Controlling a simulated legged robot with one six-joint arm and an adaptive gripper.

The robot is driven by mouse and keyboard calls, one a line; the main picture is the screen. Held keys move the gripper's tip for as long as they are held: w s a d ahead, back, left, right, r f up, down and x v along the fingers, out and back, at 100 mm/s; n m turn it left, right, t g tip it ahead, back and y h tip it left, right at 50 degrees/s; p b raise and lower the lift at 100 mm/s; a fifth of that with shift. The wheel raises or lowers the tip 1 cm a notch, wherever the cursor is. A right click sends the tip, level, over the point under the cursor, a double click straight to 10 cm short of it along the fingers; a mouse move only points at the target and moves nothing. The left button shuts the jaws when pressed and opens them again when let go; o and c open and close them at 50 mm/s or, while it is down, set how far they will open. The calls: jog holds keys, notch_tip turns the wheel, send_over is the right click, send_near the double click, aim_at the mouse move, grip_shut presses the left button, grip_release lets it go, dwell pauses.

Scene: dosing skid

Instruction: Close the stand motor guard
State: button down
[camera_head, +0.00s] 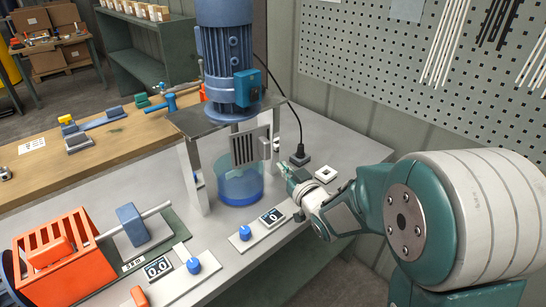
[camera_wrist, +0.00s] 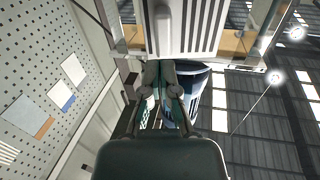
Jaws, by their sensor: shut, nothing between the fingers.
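The motor stand holds a blue ribbed motor (camera_head: 228,60) upright on a dark top plate (camera_head: 190,122). The guard, a grey slotted panel (camera_head: 246,148), hangs below the plate, above and in front of the blue vessel (camera_head: 240,187). A small pale piece, perhaps its handle, is at its right edge. I cannot tell its exact angle. In the wrist view the slotted panel (camera_wrist: 195,25) fills the top middle. My gripper (camera_head: 286,170) is shut and empty, to the right of the guard and lower. Its fingers (camera_wrist: 165,72) point toward the panel; I cannot tell whether they touch it.
A dial module with a display (camera_head: 271,216) sits in front of the vessel. An orange slotted cage (camera_head: 55,250) stands at the left front. A perforated wall (camera_head: 400,90) rises behind.

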aim_at(269, 153)
jog(key=x, duration=0.5)
jog(key=shift+w+a, duration=0.15)
jog(key=shift+w, duration=0.7)
jog(key=shift+s, duration=0.1)
